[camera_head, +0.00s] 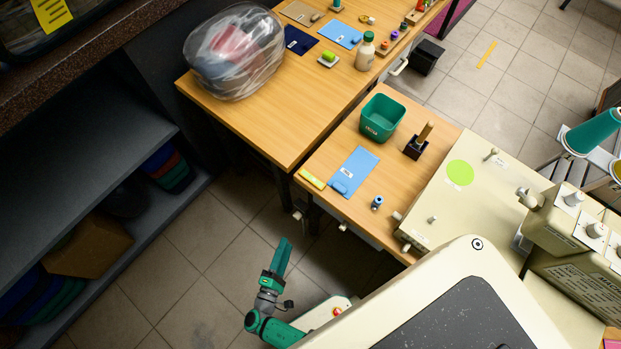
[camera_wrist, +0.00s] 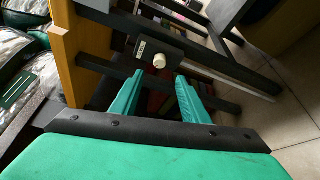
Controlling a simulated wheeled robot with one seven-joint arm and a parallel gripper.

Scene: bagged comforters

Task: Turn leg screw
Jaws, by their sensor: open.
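The screw shows just beyond the fingertips, near the middle of the gap. I see no contact between them. In the head view my gripper (camera_head: 283,254) hangs low over the floor, in front of the small wooden table (camera_head: 318,160). Pale knobs show below that table's front edge; I cannot tell which is the screw in the wrist view.
The small table carries a green bin (camera_head: 382,118), a blue clipboard (camera_head: 354,172) and a small dark holder (camera_head: 416,149). A cream machine table (camera_head: 440,205) adjoins at right. A grey shelf (camera_head: 80,180) stands at left. Tiled floor (camera_head: 215,250) between is free.

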